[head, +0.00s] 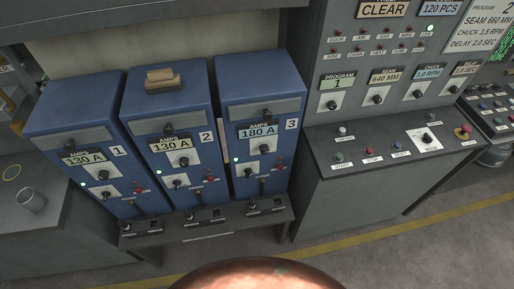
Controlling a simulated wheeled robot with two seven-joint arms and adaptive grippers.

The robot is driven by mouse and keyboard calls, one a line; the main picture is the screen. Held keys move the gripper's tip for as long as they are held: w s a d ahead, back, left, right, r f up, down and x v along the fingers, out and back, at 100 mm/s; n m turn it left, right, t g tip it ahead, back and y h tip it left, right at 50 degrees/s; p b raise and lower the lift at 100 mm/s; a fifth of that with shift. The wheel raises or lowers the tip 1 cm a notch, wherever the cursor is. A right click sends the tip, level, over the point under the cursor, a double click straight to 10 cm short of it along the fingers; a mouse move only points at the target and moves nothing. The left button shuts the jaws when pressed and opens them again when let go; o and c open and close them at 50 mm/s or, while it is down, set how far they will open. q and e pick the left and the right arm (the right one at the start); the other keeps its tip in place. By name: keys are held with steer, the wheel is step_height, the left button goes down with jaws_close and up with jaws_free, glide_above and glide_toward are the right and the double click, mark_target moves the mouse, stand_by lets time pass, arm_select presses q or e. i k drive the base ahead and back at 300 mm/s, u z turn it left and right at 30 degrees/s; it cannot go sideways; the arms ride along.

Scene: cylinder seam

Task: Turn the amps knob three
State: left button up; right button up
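Blue power unit 3 (285,90) stands at the right of a row of three blue units in the head view. Its amps display (257,132) reads 180 A. A black amps knob (264,149) sits on a pale plate just below that display. A smaller black knob (248,172) and a red control are lower on the same face. Neither of my grippers is in view, and nothing touches the knob.
Blue units 1 (75,100) and 2 (190,105) both read 130 A. A wooden-looking block (162,79) lies on unit 2. A grey control console (385,155) stands to the right. A rounded copper-coloured surface (258,275) fills the bottom centre. A cup (33,200) stands left.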

mark_target(264, 149)
steer(key=z, duration=0.45)
steer(key=k, duration=1)
steer(key=u, duration=0.25)
steer(key=i, duration=0.55)
